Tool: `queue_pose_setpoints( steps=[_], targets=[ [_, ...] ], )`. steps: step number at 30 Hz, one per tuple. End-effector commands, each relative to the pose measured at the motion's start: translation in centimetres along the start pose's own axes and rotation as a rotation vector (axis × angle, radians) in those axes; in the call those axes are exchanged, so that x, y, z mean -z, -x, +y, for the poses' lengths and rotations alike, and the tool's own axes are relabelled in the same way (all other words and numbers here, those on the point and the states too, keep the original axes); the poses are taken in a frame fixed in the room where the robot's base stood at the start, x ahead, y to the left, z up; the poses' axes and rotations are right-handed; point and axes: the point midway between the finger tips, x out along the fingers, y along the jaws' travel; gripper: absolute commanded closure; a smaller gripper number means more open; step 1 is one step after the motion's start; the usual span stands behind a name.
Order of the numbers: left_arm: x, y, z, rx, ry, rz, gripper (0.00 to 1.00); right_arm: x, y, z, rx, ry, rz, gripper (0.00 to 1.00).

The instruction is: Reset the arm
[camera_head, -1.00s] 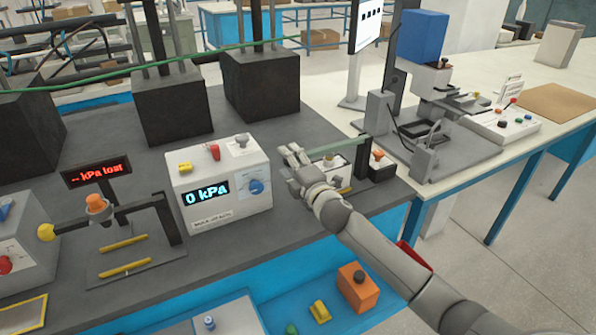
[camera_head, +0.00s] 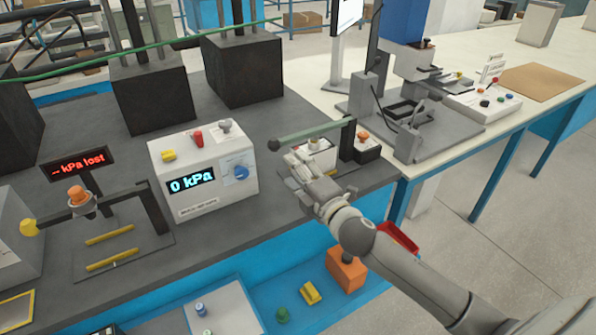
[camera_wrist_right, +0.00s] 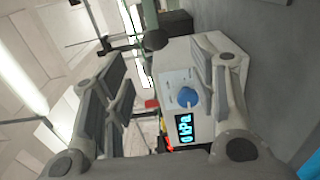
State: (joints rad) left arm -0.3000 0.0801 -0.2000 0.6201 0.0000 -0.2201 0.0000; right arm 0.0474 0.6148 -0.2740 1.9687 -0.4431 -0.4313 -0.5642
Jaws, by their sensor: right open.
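A green arm (camera_head: 312,131) with a dark round knob at its left end reaches from a dark post on a small bench fixture (camera_head: 352,160). My left gripper is not in view.
The white 0 kPa box (camera_head: 203,178) stands left of my gripper. Further left is a second fixture (camera_head: 110,235) with an orange-topped part, below a red "kPa lost" display (camera_head: 80,163). A blue tray (camera_head: 262,292) holds small parts below the bench edge.

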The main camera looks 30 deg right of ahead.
Motion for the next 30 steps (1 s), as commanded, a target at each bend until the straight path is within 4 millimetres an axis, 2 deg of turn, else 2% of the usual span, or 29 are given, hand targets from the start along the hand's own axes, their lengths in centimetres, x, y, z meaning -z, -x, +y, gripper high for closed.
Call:
queue_pose_setpoints(
  steps=[13, 17, 20, 23, 24, 27, 30],
  targets=[
    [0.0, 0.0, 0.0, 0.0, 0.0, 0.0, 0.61, 0.0, 0.1, -0.2, 0.005, -0.008, -0.004, 0.46],
    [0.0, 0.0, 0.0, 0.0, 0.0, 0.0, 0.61, 0.3, 1.4, -2.1, 0.068, -0.121, -0.05, 0.46],
    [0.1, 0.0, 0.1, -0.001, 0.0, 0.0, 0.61, 0.8, 4.2, -5.6, 0.183, -0.312, -0.14, 0.46],
    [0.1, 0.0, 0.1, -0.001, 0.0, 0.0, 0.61, 1.7, 8.6, -9.9, 0.342, -0.552, -0.27, 0.46],
    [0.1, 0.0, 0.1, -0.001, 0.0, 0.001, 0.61, 2.2, 10.7, -11.6, 0.409, -0.644, -0.328, 0.46],
    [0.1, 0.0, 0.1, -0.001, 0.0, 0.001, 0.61, 3.5, 15.7, -14.8, 0.56, -0.838, -0.464, 0.46],
    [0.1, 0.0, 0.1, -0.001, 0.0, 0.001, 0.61, 4.9, 20.1, -16.9, 0.684, -0.978, -0.58, 0.46]
  ],
)
